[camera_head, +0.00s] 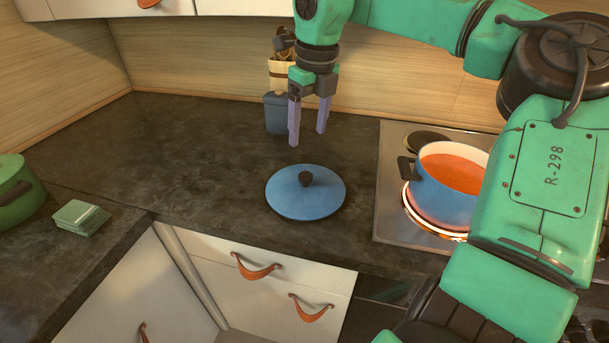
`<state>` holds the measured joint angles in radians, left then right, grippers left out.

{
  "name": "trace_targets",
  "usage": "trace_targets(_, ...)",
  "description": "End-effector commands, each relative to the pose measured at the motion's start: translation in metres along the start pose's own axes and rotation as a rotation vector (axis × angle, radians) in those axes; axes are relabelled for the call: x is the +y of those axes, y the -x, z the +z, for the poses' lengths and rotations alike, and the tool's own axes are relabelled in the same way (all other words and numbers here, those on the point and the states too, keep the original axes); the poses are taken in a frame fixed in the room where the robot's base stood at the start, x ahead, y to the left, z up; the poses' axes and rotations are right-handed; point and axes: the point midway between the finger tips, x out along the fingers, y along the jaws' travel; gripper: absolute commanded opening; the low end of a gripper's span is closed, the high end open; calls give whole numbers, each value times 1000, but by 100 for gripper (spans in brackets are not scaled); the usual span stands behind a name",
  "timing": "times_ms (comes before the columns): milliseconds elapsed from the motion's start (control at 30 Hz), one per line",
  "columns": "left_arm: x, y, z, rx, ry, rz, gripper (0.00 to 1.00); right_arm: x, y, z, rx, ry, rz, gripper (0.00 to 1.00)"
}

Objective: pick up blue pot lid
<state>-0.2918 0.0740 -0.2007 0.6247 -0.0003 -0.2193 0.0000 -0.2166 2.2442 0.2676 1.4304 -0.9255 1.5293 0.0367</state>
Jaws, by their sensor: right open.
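The blue pot lid (290,201) lies flat on the dark countertop, left of the stove. Its round dark knob (305,178) points up. My right gripper (308,139) is open and empty, pointing down above and slightly behind the lid, apart from it. My right arm reaches in from the right. My left gripper is not in view.
A blue pot (448,200) with orange-red contents stands uncovered on a glowing burner of the stove (390,218). A green pot (14,192) and stacked green squares (80,217) are at the left. A grey utensil holder (276,114) stands behind my gripper. The counter left of the lid is clear.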

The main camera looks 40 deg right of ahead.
Motion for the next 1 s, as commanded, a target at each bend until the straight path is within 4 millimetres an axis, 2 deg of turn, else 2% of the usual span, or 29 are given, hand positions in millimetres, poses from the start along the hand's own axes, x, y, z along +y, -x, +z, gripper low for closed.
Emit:
trace_targets(100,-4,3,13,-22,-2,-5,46,1,-32,-1,6,2,4,76)
trace_targets(233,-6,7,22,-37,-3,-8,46,0,-62,-1,6,2,3,76)
trace_targets(433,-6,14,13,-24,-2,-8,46,0,-88,-3,4,1,4,76)
trace_targets(600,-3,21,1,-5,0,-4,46,-1,-121,-6,5,0,3,76)
trace_targets(700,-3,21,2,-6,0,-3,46,-1,-129,-6,2,0,1,76)
trace_targets(867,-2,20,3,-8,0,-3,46,-1,-129,-5,0,0,1,76)
trace_targets(1000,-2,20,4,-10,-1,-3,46,-1,-129,-5,1,0,1,22)
